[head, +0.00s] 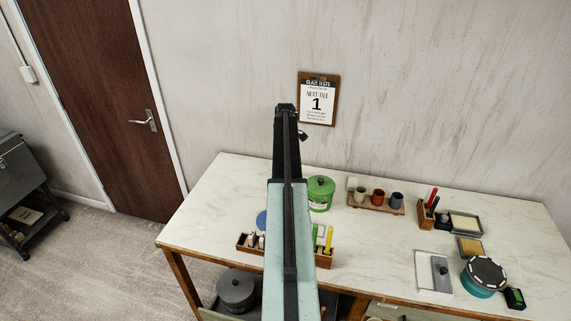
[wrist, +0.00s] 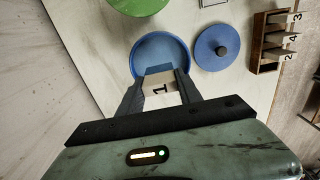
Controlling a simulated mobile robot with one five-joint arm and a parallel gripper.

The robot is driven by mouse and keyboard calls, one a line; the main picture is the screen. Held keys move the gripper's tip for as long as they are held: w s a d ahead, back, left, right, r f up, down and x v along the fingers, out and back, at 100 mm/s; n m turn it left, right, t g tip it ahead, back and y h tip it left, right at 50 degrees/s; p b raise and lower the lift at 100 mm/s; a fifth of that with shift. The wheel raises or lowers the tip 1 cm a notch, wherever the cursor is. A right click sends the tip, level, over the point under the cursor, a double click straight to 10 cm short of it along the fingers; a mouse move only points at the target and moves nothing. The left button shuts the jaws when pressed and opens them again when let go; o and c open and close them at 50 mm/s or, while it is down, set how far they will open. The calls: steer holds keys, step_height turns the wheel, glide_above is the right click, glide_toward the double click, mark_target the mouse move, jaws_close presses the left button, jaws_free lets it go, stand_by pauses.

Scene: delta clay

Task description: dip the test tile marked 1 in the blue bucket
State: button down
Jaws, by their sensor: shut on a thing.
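The open blue bucket (wrist: 182,50) is beyond the fingertips in the wrist view. The tile overlaps the near part of its opening; I cannot tell whether the tile's far end is above the rim or below it. The blue lid (wrist: 207,50) with a dark knob lies on the table right of the bucket. In the head view my arm hides the bucket and the tile; a blue edge, probably the lid (head: 261,221), shows left of the arm.
A wooden rack (wrist: 264,52) holds tiles marked 2, 3 and 4. A lidded green bucket (head: 321,193) stands close to the blue one. Small cups (head: 378,196) stand on a board farther right. A wall clipboard (head: 317,100) reads "next tile 1". A teal tub (head: 481,285) is at the right.

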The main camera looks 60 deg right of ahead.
step_height(320, 180, up, 3)
steer(key=p, duration=0.3)
steer(key=shift+r, duration=0.2)
steer(key=shift+f, duration=0.2)
